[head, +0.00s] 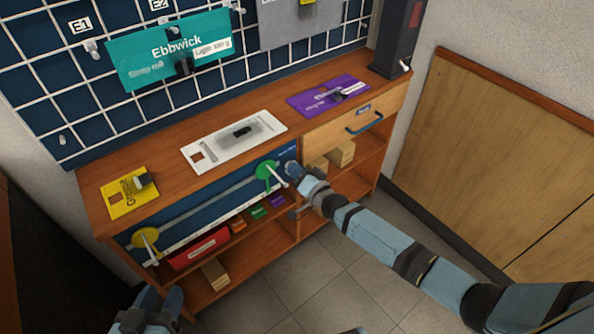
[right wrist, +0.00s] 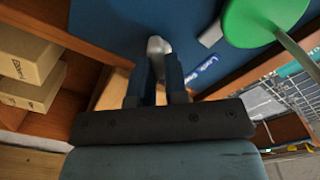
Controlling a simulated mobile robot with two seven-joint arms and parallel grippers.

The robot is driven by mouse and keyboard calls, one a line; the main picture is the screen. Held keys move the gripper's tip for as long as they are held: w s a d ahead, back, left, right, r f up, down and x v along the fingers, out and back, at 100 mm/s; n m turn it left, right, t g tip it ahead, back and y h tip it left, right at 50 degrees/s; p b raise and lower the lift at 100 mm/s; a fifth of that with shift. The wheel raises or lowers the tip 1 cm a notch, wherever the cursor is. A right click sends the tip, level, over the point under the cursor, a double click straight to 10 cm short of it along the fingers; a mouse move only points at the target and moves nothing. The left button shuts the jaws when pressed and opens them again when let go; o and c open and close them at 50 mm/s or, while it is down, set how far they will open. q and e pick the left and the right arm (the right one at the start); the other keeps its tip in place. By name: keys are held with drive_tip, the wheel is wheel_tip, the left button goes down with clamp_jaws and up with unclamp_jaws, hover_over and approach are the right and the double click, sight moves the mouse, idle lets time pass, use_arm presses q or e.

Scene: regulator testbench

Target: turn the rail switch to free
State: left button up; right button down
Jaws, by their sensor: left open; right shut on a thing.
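The rail switch is a small grey knob (right wrist: 156,45) on the blue rail panel (right wrist: 110,45), at the right end beside the green wheel. My right gripper (right wrist: 160,72) is shut on the knob, one dark finger on each side. In the head view my right gripper (head: 294,170) reaches the panel just right of the green wheel (head: 267,170) and largely hides the knob. A small blue label (right wrist: 206,71) with white text, not clearly readable, sits beside the knob. My left gripper (head: 150,310) is open and empty at the lower left, apart from the bench.
A drawer (head: 355,122) and cardboard boxes (head: 341,153) lie to the right. Yellow, white and purple plates lie on the bench top. The floor in front is clear.

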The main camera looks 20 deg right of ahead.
use_arm(q)
drive_tip(key=shift+r, duration=0.1)
idle(0.3)
drive_tip(key=shift+f, duration=0.2)
use_arm(e)
drive_tip(key=c, duration=1.1)
unclamp_jaws()
drive_tip(key=shift+c, duration=0.2)
drive_tip(key=shift+s, duration=0.1)
use_arm(q)
drive_tip(key=shift+s+a+f+g+y+p, duration=0.25)
drive_tip(key=shift+a+f+g+p, duration=0.1)
drive_tip(key=shift+f+p, duration=0.2)
drive_tip(key=shift+s+a+f+g+y+p, duration=0.15)
drive_tip(key=shift+s+a+f+g+p, duration=0.15)
drive_tip(key=shift+f+g+p, duration=0.2)
drive_tip(key=shift+s+a+f+g+y+p, duration=0.2)
drive_tip(key=shift+a+f+g+p, duration=0.1)
drive_tip(key=shift+f+p, duration=0.25)
use_arm(e)
drive_tip(key=v, duration=1.3)
drive_tip(key=shift+s, duration=0.3)
use_arm(q)
drive_tip(key=shift+s+r, duration=0.1)
use_arm(e)
drive_tip(key=shift+d+r, duration=0.1)
